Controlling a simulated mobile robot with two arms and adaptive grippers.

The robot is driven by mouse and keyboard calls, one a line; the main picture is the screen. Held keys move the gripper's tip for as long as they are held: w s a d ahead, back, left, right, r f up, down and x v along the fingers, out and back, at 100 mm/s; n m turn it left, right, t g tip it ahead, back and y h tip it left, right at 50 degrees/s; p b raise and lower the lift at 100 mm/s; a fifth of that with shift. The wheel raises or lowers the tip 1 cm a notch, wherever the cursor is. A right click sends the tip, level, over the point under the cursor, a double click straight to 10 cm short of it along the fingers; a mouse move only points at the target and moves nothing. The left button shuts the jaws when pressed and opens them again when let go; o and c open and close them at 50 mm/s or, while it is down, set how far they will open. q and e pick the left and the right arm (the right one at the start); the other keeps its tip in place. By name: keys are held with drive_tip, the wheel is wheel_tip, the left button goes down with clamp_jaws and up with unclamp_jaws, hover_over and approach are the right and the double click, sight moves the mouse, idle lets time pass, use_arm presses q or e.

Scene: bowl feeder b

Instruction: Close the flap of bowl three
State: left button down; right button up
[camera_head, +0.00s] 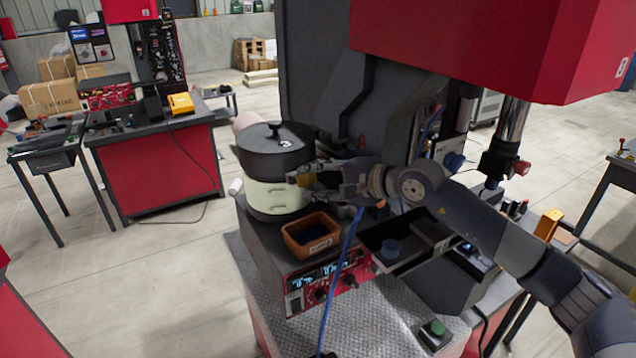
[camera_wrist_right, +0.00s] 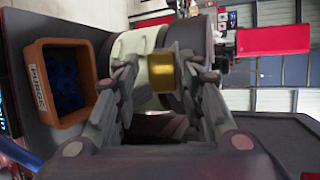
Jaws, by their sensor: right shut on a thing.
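The bowl feeder (camera_head: 268,198) is a pale green drum with a black lid (camera_head: 265,150) and a knob on top. It stands on the machine's left side. A small yellow-gold flap (camera_head: 299,179) sits at the drum's right side. My right gripper (camera_head: 312,176) reaches in from the right and is shut on this flap. In the right wrist view the gold flap (camera_wrist_right: 188,72) lies between the fingertips, against the pale green drum (camera_wrist_right: 160,72). The fingers hide part of the drum. I see no number on the bowl. My left gripper is not in view.
An orange bin (camera_head: 314,248) with blue parts stands just in front of the bowl, close below my gripper. A black tray (camera_head: 419,266) is to the right, and a blue cable (camera_head: 343,262) hangs in front. A large red housing (camera_head: 500,45) overhangs my right arm.

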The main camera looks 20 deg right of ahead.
drive_tip(key=r+g, duration=0.1)
drive_tip(key=w+r+g+h, duration=0.1)
drive_tip(key=g, duration=0.1)
drive_tip(key=shift+a+m, duration=0.15)
drive_tip(key=shift+m, duration=0.25)
drive_tip(key=shift+w+a+r+g+h, duration=0.15)
drive_tip(key=shift+w+g+h, duration=0.25)
drive_tip(key=shift+g, duration=0.4)
drive_tip(key=o, duration=0.8)
drive_tip(key=shift+w, duration=0.25)
drive_tip(key=v, duration=1.1)
drive_tip(key=shift+s+d+r, duration=0.2)
drive_tip(key=shift+d+r, duration=0.05)
